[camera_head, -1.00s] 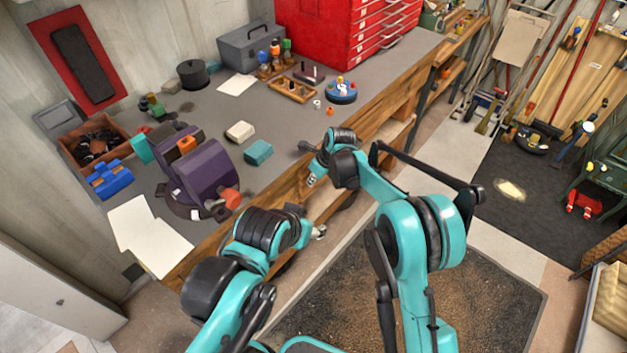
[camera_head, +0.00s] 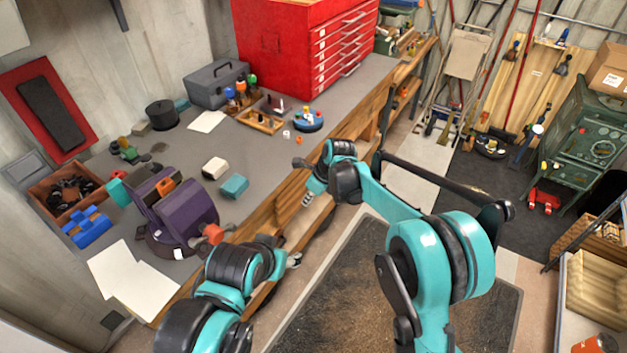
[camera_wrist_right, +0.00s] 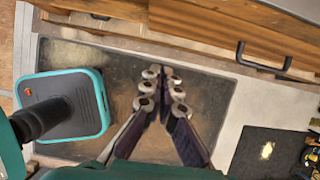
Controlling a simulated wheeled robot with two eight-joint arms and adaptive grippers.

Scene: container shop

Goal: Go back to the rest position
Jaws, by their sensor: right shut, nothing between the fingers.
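My right gripper (camera_head: 307,198) hangs just off the front edge of the workbench in the head view, small and partly hidden by its own wrist. In the right wrist view its fingers (camera_wrist_right: 161,76) are together and empty, above the dark floor mat. My left gripper (camera_head: 293,261) shows only in small part beyond my left wrist, below the bench edge; whether it is open or shut is too small to tell. Neither arm appears to touch anything on the bench.
The workbench (camera_head: 255,172) carries a purple machine (camera_head: 190,212), a teal block (camera_head: 234,186), a white block (camera_head: 215,167), a blue round holder (camera_head: 308,121) and a red tool chest (camera_head: 285,50). A green cabinet (camera_head: 590,140) stands at right. The floor mat (camera_head: 345,275) is clear.

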